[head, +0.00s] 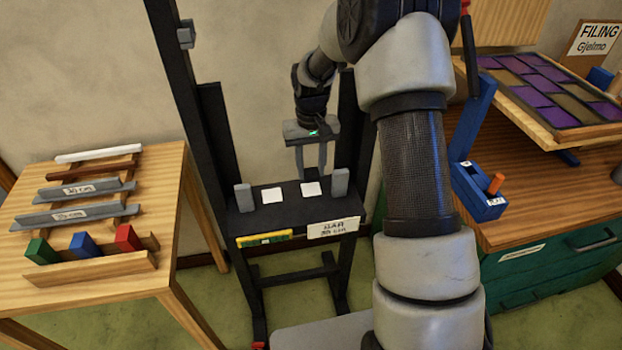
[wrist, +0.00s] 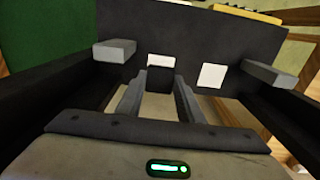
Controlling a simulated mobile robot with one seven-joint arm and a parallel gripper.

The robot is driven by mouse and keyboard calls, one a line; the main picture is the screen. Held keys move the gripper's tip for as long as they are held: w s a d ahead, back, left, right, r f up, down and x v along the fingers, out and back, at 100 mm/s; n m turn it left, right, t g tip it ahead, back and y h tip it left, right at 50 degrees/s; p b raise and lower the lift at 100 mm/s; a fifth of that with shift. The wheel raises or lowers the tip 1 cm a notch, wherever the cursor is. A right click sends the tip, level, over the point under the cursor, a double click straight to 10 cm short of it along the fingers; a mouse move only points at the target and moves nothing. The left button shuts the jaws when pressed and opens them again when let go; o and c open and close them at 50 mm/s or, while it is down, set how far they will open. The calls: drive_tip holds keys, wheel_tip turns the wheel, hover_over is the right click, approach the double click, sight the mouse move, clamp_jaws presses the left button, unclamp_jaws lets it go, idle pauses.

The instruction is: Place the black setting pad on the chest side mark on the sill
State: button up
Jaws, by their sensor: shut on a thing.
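My gripper (head: 311,173) hangs fingers down over the black sill (head: 290,221) of the dark upright frame. It also shows in the wrist view (wrist: 163,76), with a small dark piece between its fingertips, taken as the black setting pad (wrist: 161,78); its outline blends with the sill. Two white square marks are on the sill. The chest side mark (head: 310,189) is just below my fingertips, and in the wrist view (wrist: 161,61) it shows partly between them. The other mark (head: 272,195) is bare to the left. Whether the pad touches the sill cannot be told.
Grey blocks (head: 243,198) and (head: 339,183) stand at the sill's two ends. A yellow strip (head: 264,239) and a bar label (head: 332,229) are on its front edge. A table with bars and coloured blocks is left; the green chest (head: 560,262) is right.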

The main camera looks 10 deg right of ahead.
sight(311, 172)
drive_tip(key=shift+f, duration=2.15)
drive_tip(key=shift+f, duration=0.1)
drive_tip(key=o, duration=1)
drive_tip(key=shift+o, duration=0.2)
